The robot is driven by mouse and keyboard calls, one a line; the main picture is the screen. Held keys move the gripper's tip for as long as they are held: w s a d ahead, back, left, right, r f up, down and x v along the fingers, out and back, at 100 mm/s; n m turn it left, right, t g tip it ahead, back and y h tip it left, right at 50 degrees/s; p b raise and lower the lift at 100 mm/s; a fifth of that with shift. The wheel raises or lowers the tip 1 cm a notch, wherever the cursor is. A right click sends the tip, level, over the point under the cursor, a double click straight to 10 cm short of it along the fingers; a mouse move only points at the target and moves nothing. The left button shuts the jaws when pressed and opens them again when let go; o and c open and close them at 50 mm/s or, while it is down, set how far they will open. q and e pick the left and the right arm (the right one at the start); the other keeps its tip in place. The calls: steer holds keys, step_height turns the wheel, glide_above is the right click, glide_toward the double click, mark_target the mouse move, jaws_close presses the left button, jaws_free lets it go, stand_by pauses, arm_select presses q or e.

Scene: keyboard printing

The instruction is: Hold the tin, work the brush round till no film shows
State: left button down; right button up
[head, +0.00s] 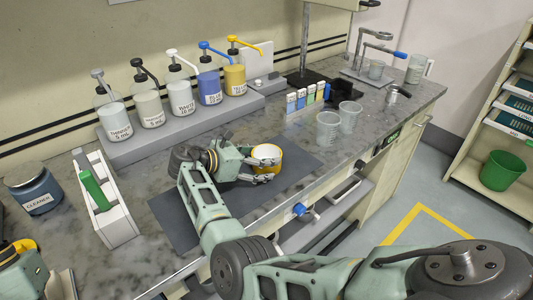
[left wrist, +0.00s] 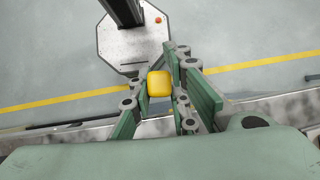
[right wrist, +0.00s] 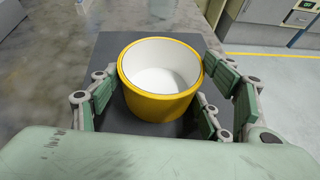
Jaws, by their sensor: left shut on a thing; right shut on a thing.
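The tin is a yellow, open-topped round pot with a white inside. It stands upright at the dark mat in the head view (head: 275,172) and fills the middle of the right wrist view (right wrist: 160,107). My right gripper (head: 264,166) is shut on the tin, one finger on each side. I cannot tell a film from the white inside. My left gripper (left wrist: 160,86) is shut on a small yellow block-like piece (left wrist: 159,83), seen end-on above the floor. It may be the brush's handle; no bristles show. The left fingers are out of the head view.
The dark mat (head: 185,222) lies along the bench's front edge. A white holder (head: 119,225) with a green-handled thing and a cleaner jar (head: 36,190) stand left. Pump bottles (head: 210,86) line the back. Clear cups (head: 327,127) stand right of the mat.

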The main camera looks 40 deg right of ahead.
stand_by(0.4)
arm_select(q)
steer(key=w+d+r+n+h, duration=0.1)
steer(key=d+r+n+h, duration=0.55)
steer(key=d+r, duration=0.95)
steer(key=w+d+r+n+t+h, duration=0.2)
steer(key=w+d+r+n+t, duration=0.3)
steer(key=w+d+r+n, duration=0.65)
steer(key=w+d+r+n+t, duration=0.1)
steer(key=w+d+n+t, duration=0.4)
steer(key=d, duration=0.6)
steer(key=w+d+r+n+t, duration=0.1)
steer(key=w+d+n+t, duration=0.15)
steer(key=w+d, duration=0.6)
steer(key=s+d+f+n, duration=0.1)
steer(key=s+d+f, duration=0.1)
steer(key=f, duration=0.3)
steer(key=s+d+f+t, duration=0.1)
steer(key=s+d+f, duration=0.2)
steer(key=d+f, duration=0.2)
steer(key=shift+s+d+f+n, duration=0.15)
steer(key=shift+s+f+n, duration=0.2)
steer(key=shift+f, duration=0.2)
steer(key=shift+f+y, duration=0.1)
steer(key=shift+y, duration=0.15)
